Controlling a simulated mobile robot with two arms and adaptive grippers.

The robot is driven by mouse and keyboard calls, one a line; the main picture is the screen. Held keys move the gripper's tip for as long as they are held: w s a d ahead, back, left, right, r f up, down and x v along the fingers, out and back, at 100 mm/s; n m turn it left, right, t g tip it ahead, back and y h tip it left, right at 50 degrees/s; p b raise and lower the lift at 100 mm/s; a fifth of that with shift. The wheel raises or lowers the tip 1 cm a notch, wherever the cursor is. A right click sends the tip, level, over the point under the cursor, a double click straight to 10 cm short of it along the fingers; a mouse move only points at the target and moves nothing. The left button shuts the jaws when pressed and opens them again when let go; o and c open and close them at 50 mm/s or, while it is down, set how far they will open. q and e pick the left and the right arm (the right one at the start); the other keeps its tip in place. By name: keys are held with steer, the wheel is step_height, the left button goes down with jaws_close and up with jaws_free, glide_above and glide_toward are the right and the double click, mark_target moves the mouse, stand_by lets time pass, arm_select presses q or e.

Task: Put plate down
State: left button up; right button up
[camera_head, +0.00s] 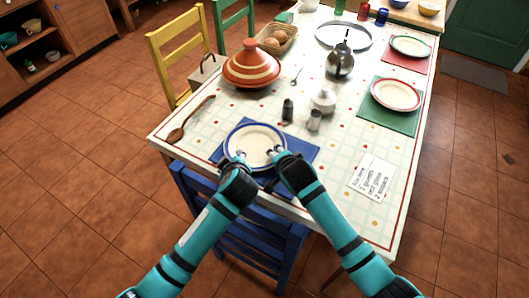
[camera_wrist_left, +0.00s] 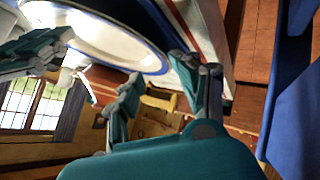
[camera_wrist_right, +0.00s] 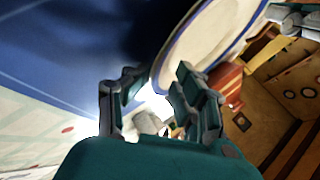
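A white plate with a blue rim (camera_head: 257,138) is over the blue placemat (camera_head: 302,153) at the near edge of the table. It looks level and low; the head view does not show clearly whether it touches the mat. My left gripper (camera_head: 238,158) and right gripper (camera_head: 275,153) are both at its near rim. In the left wrist view the plate (camera_wrist_left: 100,38) is beyond the parted fingers (camera_wrist_left: 158,72). In the right wrist view the rim of the plate (camera_wrist_right: 205,45) lies between fingers (camera_wrist_right: 160,75) that stand apart.
A wooden spoon (camera_head: 190,120) lies left of the plate. A dark shaker (camera_head: 288,110), a metal cup (camera_head: 314,120) and a sugar bowl (camera_head: 324,101) stand behind it. A written card (camera_head: 371,178) lies right. A blue chair (camera_head: 250,240) stands at the near edge.

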arm_select(q)
steer(key=v, duration=0.3)
steer(key=shift+s+d+r, duration=0.1)
steer(key=shift+s+r, duration=0.05)
steer(key=shift+r, duration=0.05)
steer(key=shift+s+r, duration=0.25)
steer(key=shift+s, duration=0.05)
arm_select(e)
steer(key=shift+v, duration=3.95)
